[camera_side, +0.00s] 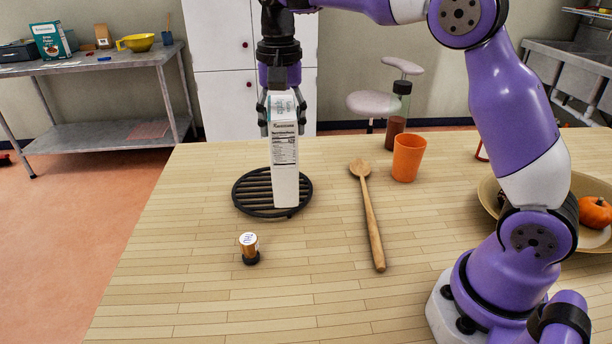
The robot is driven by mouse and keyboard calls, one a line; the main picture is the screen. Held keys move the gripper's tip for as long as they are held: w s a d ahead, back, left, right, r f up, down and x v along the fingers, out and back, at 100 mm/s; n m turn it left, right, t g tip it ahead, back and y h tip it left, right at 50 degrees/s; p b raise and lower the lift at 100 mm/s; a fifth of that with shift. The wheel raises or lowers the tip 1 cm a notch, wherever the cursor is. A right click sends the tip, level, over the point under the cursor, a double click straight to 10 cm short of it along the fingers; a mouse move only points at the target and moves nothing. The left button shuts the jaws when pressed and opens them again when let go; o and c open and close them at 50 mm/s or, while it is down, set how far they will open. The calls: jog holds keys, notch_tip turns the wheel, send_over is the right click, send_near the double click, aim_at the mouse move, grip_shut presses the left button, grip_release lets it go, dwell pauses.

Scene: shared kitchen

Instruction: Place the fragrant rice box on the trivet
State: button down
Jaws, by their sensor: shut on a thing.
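A tall white box (285,165) with a nutrition panel on its side is held upright; it appears to be the fragrant rice box, though its front is not seen. My gripper (283,112) points down and is shut on its top end. The black round slatted trivet (248,190) lies on the wooden table. The box's lower end is over the right part of the trivet in the picture. I cannot tell whether the box touches the trivet.
A wooden spoon (372,220) lies right of the trivet. An orange cup (408,158) and a dark bottle (397,115) stand behind it. A small spice jar (249,248) stands in front of the trivet. A plate with a pumpkin (594,212) is at the right. The table's left front is clear.

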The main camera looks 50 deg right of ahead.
jog(key=shift+w+d+f, duration=0.15)
jog(key=shift+d+f, duration=0.05)
jog(key=shift+f, duration=0.95)
jog(key=shift+w+d+f, duration=0.1)
jog(key=shift+d+f, duration=0.1)
jog(key=shift+f, duration=0.9)
jog(key=shift+c, duration=1.1)
grip_release()
jog(key=shift+f, duration=0.2)
jog(key=shift+r, duration=0.15)
